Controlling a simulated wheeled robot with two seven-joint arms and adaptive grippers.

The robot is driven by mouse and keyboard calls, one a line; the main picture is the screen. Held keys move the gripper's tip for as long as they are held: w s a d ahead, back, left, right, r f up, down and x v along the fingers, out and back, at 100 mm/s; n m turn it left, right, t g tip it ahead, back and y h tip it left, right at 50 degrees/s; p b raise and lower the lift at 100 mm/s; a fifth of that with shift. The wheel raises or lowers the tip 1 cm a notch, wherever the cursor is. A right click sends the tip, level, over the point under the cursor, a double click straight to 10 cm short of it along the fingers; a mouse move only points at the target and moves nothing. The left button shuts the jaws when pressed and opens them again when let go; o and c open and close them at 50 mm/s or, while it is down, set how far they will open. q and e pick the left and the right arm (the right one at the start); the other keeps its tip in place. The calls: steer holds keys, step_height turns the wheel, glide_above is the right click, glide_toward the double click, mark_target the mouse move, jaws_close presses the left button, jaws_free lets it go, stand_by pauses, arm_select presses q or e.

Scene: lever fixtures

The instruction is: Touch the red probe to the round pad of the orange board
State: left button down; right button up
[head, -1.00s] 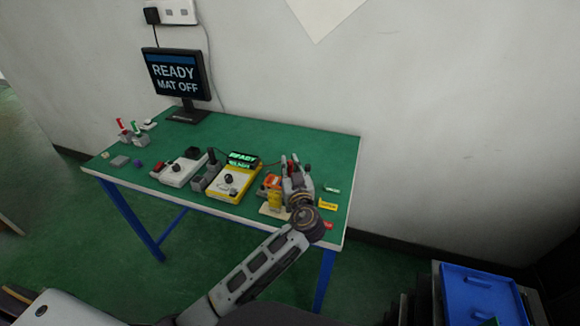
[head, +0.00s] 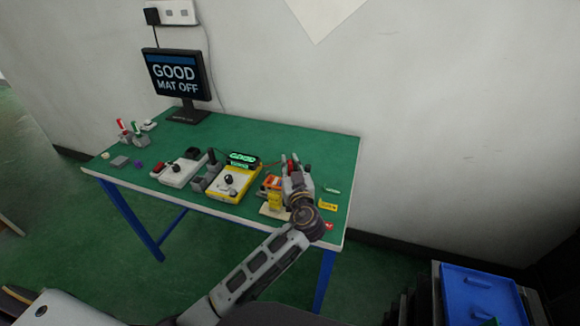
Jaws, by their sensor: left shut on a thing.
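My left gripper (head: 297,170) is at the right part of the green table, over the board area. It is shut on the red probe (head: 291,167), of which only a small red part shows between the fingers. The orange board (head: 271,182) is just left of the gripper, behind a yellow piece on a cream base. The round pad and the probe tip are hidden or too small to make out, so I cannot see the contact itself. The monitor (head: 176,78) reads "GOOD" and "MAT OFF". My right gripper is not in view.
A yellow tester (head: 236,183) with a knob and a lit green display (head: 243,158) stands left of the board. A white box (head: 180,171) and probe stands (head: 132,137) are further left. A yellow tag (head: 327,205) lies right of the gripper. The table's back right is clear.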

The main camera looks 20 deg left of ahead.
arm_select(q)
steer(key=shift+r+p, duration=1.2)
steer(key=shift+r, duration=1.95)
